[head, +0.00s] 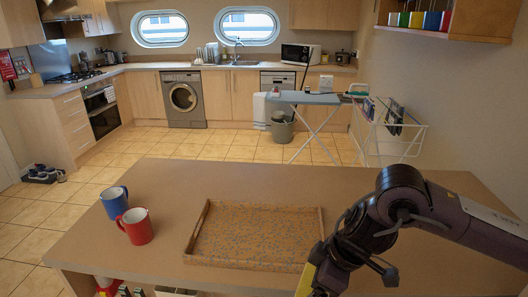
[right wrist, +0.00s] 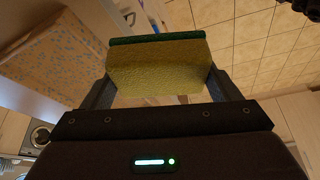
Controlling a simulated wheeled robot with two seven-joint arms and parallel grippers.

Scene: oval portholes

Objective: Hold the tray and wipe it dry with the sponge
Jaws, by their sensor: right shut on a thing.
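The tray (head: 255,234) is a shallow wooden rectangle with a low rim, lying flat on the counter. Its tan floor is covered with many small grey-blue specks. It also shows in the right wrist view (right wrist: 62,55) at the upper left. My right gripper (right wrist: 160,75) is shut on the sponge (right wrist: 158,66), which is yellow with a green side and sits between both fingers. In the head view the sponge (head: 306,281) shows at the bottom, by the tray's near right corner, partly hidden by my right arm. My left gripper is not in view.
A blue mug (head: 115,203) and a red mug (head: 136,226) stand left of the tray on the counter (head: 370,190). The counter is clear beyond the tray. An ironing board (head: 303,98) and a drying rack (head: 398,135) stand farther back.

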